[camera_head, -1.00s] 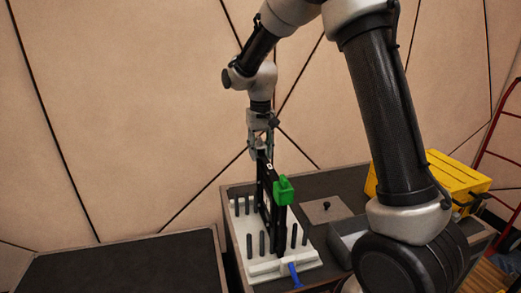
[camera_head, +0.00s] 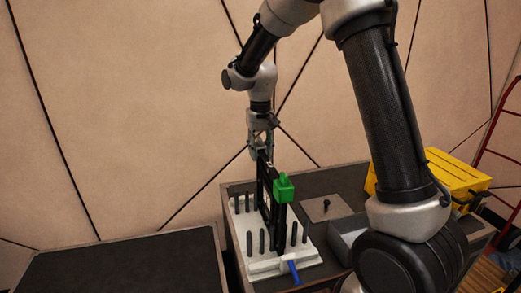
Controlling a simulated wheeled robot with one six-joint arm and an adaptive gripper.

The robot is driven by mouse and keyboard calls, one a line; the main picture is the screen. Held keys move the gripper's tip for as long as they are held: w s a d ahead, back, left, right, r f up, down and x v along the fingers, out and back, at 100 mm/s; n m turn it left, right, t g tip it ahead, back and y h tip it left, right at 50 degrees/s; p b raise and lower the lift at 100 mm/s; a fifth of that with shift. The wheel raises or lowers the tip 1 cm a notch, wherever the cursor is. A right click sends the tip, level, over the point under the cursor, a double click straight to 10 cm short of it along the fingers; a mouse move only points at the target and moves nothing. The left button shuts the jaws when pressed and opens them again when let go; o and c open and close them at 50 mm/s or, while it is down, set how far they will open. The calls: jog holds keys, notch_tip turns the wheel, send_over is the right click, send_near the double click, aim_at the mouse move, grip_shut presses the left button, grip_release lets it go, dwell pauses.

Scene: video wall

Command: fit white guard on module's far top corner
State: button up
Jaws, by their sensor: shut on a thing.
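The module (camera_head: 277,215) is a narrow black frame standing upright in a white rack (camera_head: 284,264). A green guard (camera_head: 284,187) sits on its near top corner. My gripper (camera_head: 260,156) points down at the module's far top corner. It is shut on a small pale piece, which looks like the white guard (camera_head: 259,151). The fingers hide most of that piece, and I cannot tell whether it is seated on the corner or just above it.
Several dark pegs (camera_head: 262,240) stand on the rack around the module. A blue handle (camera_head: 293,271) is at the rack's front. A grey plate with a black knob (camera_head: 326,206) lies to the right, and a yellow case (camera_head: 440,178) is behind my arm. A dark bare tabletop (camera_head: 130,265) is at left.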

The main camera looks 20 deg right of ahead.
jog(key=shift+f, duration=0.1)
jog(key=o, duration=1.5)
jog(key=shift+c, duration=0.2)
jog(key=shift+r, duration=4)
jog(key=s+d+r+t, duration=0.1)
jog(key=s+d, duration=0.4)
jog(key=s, duration=0.5)
jog(key=s+d+r+t, duration=0.2)
jog(key=s+d, duration=0.3)
jog(key=s, duration=0.5)
jog(key=s+d+r+t, duration=0.1)
jog(key=s+d+r, duration=0.2)
jog(key=s, duration=0.8)
jog(key=shift+d+r, duration=0.15)
jog(key=shift+d, duration=0.75)
